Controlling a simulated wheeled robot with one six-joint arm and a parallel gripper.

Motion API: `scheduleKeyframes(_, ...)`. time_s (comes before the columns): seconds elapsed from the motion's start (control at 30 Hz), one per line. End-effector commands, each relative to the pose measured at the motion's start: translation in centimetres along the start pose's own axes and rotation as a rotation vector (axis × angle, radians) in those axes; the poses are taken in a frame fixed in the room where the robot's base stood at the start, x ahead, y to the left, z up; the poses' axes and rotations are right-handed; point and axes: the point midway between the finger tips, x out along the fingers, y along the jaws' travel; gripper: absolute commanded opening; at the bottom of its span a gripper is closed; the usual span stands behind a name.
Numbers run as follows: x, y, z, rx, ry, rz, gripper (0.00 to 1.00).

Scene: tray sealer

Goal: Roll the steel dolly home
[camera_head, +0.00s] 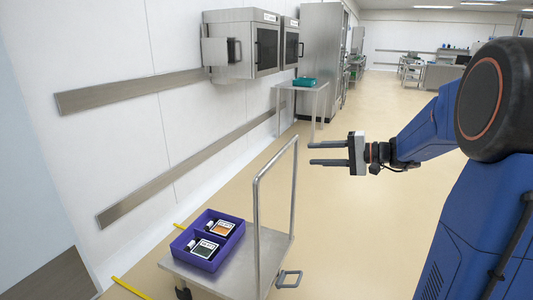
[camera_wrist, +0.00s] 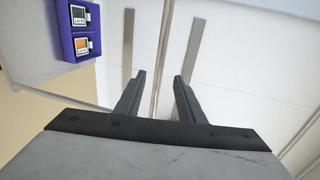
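The steel dolly (camera_head: 225,284) stands on the floor at the lower middle of the head view, near the left wall. Its upright push handle (camera_head: 256,215) rises from its right end. A purple bin (camera_head: 228,252) with two labelled items sits on the deck; the bin also shows at the upper left of the wrist view (camera_wrist: 66,40). My gripper (camera_head: 311,153) is open and empty, its two fingers pointing left, above and to the right of the handle and apart from it. The wrist view shows the open fingers (camera_wrist: 160,76) with nothing between them.
Yellow floor marks (camera_head: 131,289) lie by the dolly's left side. Steel wall rails (camera_head: 165,188) run along the left wall. A steel wall cabinet (camera_head: 243,45) and a small table with a teal tray (camera_head: 305,81) stand farther back. The floor (camera_head: 360,240) right of the dolly is clear.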

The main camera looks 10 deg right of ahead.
Motion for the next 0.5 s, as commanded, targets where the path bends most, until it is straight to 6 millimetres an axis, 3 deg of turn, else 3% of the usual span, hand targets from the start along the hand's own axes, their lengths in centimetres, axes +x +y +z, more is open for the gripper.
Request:
scheduleKeyframes(0.17,1.1,0.0,-0.1,0.0,-0.001,-0.004,0.35)
scheduleKeyframes(0.5,6.0,0.0,0.0,0.001,-0.002,-0.002,0.35)
